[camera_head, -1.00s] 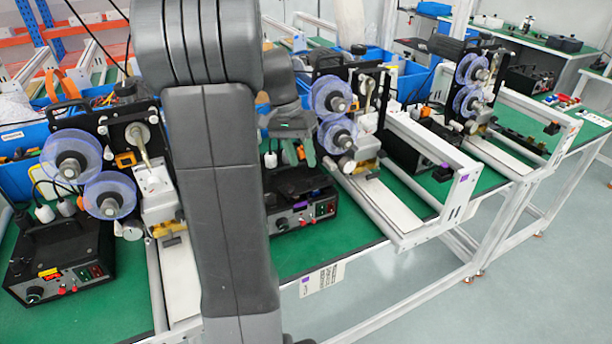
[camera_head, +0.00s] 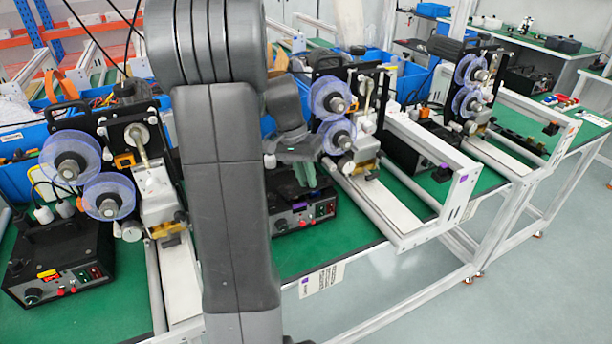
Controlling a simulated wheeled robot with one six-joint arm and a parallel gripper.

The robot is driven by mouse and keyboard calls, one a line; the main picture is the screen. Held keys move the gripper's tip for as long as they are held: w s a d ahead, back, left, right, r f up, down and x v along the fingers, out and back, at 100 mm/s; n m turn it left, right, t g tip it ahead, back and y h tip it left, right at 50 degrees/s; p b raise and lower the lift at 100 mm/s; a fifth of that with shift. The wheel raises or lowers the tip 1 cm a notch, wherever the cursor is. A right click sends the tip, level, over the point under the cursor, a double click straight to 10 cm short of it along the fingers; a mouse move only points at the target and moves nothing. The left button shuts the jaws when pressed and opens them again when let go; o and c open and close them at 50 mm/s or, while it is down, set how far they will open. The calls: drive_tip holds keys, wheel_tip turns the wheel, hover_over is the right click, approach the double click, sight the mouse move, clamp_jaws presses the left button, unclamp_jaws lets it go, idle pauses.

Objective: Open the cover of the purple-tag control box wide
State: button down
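The purple-tag control box (camera_head: 304,217) is black and sits on the green bench top just right of my arm. Its front panel has red and green switches, and a small purple tag is on it. Its dark cover (camera_head: 284,190) looks down, lying on top. My gripper (camera_head: 305,184) points down, with its grey-green fingers at the cover. The fingers look close together; the gap between them and any contact with the cover are too small to tell. My arm hides the box's left side.
A yellow-tag control box (camera_head: 62,262) stands at the left. A reel machine (camera_head: 335,120) with purple discs stands behind the purple-tag box, beside a white rail frame (camera_head: 400,205). Blue bins (camera_head: 25,145) line the back. The aisle floor (camera_head: 510,300) at front right is clear.

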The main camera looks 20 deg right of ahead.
sight(298, 181)
drive_tip(key=shift+w+r+g+p, duration=0.2)
drive_tip(key=shift+g+p, duration=0.1)
drive_tip(key=shift+p, duration=0.3)
drive_tip(key=r+g+p, duration=0.1)
drive_tip(key=p, duration=0.2)
drive_tip(key=shift+w, duration=0.35)
drive_tip(key=g+p, duration=0.1)
drive_tip(key=w+g+p, duration=0.1)
drive_tip(key=p, duration=0.1)
drive_tip(key=shift+a+r, duration=0.1)
drive_tip(key=shift+r, duration=0.1)
drive_tip(key=w+g+p, duration=0.1)
drive_tip(key=g+p, duration=0.1)
drive_tip(key=shift+w+n+h+p, duration=0.15)
drive_tip(key=shift+n+h+p, duration=0.15)
drive_tip(key=shift+h+p, duration=0.1)
drive_tip(key=shift+w+a+f+g+p, duration=0.1)
drive_tip(key=shift+w+g+p, duration=0.4)
drive_tip(key=shift+g, duration=0.3)
drive_tip(key=shift+w+a+f+g+p, duration=0.1)
drive_tip(key=shift+w+g+p, duration=0.3)
drive_tip(key=shift+g, duration=0.4)
drive_tip(key=shift+h, duration=0.3)
drive_tip(key=c, duration=1.4)
unclamp_jaws()
drive_tip(key=shift+w, duration=0.1)
